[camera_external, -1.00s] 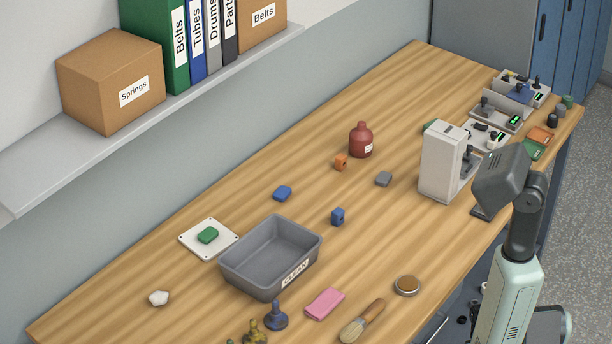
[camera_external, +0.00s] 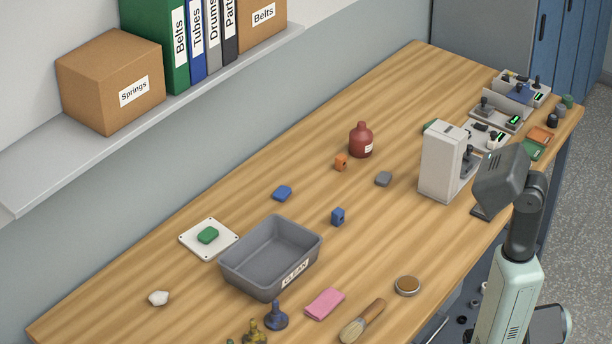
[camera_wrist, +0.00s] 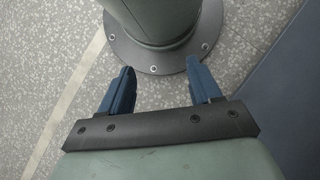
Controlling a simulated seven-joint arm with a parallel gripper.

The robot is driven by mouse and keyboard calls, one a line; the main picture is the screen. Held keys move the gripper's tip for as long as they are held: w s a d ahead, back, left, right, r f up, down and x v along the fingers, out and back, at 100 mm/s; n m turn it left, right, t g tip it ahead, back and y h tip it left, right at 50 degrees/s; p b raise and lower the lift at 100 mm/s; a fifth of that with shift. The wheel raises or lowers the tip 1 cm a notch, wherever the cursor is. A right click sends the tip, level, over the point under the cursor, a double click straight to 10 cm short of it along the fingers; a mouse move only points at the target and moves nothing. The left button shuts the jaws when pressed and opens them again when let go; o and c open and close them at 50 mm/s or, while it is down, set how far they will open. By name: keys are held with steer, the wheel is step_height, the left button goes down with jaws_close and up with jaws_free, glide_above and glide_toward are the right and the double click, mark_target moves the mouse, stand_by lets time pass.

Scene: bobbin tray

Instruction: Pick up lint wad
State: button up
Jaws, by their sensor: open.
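A small whitish lump that looks like the lint wad (camera_external: 159,298) lies on the wooden table at the lower left in the external view, left of the grey tray and apart from other things. My gripper (camera_wrist: 160,88) shows in the wrist view with its two blue fingers spread apart and nothing between them. It points down at the speckled floor beside my round base plate. In the external view my arm stands at the right, and the gripper's fingers cannot be made out there. The lint wad is not in the wrist view.
A grey tray (camera_external: 232,274) stands near the lint wad, with a white plate (camera_external: 190,238) bearing a green piece behind it. A blue-grey bottle-like piece (camera_external: 276,317), a pink cloth (camera_external: 325,304) and a brush (camera_external: 362,322) lie in front. A white machine (camera_external: 442,165) stands near my arm.

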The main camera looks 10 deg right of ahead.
steer(key=shift+o, duration=1.1)
